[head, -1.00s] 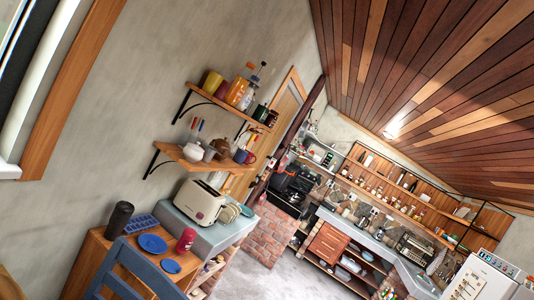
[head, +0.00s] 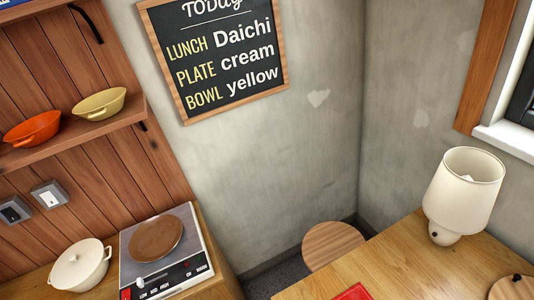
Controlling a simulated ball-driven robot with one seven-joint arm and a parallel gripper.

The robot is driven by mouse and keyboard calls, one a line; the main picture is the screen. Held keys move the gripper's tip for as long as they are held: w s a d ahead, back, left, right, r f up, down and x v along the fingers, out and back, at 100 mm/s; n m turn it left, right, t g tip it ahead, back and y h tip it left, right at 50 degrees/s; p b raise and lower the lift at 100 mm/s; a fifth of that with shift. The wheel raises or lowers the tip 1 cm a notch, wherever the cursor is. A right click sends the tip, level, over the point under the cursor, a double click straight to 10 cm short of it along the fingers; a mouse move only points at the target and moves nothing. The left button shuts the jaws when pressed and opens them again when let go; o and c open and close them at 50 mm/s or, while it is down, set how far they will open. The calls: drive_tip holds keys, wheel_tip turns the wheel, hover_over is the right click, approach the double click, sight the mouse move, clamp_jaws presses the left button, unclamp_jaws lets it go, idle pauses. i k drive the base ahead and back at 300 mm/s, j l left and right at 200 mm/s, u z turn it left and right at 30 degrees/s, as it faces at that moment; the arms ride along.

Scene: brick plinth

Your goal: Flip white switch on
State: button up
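The white switch (head: 48,196) is a pale rocker on a grey plate, on the wood-panelled wall at the left of the head view. Its on or off position is too small to tell. A black switch (head: 13,211) on a similar grey plate sits just left of it. My gripper is not in view, so its place relative to the switch does not show.
Below the switches, a cream pot (head: 79,267) and a hot plate (head: 170,258) stand on a wooden counter. A shelf (head: 72,135) with orange and yellow bowls juts out above. A wooden table (head: 400,262) with a lamp (head: 465,192) and a round stool (head: 332,244) are at the right.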

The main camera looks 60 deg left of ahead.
sight(49, 199)
drive_tip(key=u, duration=2.8)
